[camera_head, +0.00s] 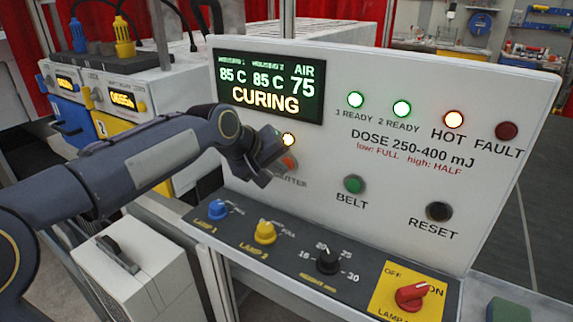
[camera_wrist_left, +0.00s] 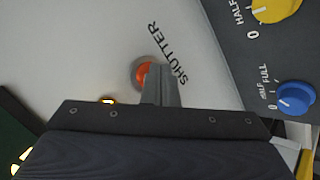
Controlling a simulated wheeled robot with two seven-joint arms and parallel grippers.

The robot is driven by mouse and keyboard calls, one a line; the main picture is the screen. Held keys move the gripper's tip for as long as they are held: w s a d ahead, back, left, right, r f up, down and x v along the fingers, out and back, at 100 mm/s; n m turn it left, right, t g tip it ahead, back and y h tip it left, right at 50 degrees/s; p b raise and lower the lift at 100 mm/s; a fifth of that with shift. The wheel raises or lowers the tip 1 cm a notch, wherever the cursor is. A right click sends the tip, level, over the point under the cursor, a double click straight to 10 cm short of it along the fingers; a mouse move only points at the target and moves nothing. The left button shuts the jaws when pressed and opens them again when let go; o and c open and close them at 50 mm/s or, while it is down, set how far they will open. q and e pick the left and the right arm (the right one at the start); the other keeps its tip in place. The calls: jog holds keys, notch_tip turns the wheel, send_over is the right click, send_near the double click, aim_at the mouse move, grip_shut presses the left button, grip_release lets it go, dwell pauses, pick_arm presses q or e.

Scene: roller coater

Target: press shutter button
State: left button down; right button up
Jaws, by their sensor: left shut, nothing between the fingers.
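The orange shutter button (camera_head: 290,163) sits on the upright white panel, partly hidden by my left gripper in the head view. In the left wrist view the shutter button (camera_wrist_left: 143,74) shows beside the word SHUTTER, its edge covered by the fingers. My left gripper (camera_head: 268,172) is shut and empty, its fingertips (camera_wrist_left: 160,70) at the button. I cannot tell whether they touch it. A lit amber lamp (camera_head: 288,139) is just above the button. My right gripper is not in view.
The panel also has a green BELT button (camera_head: 353,184), a black RESET button (camera_head: 439,211) and a display reading CURING (camera_head: 268,88). Below are a blue knob (camera_head: 217,209), a yellow knob (camera_head: 265,232), a black dial (camera_head: 328,260) and a red switch (camera_head: 411,295).

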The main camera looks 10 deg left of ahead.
pick_arm(q)
jog(key=shift+w, duration=0.15)
dwell(0.5)
jog(key=shift+s+a, duration=0.25)
jog(key=shift+s, duration=0.55)
jog(key=shift+s+a+b, duration=0.3)
jog(key=shift+s+b, duration=0.1)
jog(key=shift+s, duration=0.4)
jog(key=shift+s+a+b, duration=0.25)
jog(key=shift+s+b, duration=0.1)
jog(key=shift+s, duration=0.4)
jog(key=shift+s+a+b, duration=0.3)
jog(key=shift+s+b, duration=0.1)
jog(key=shift+s, duration=0.4)
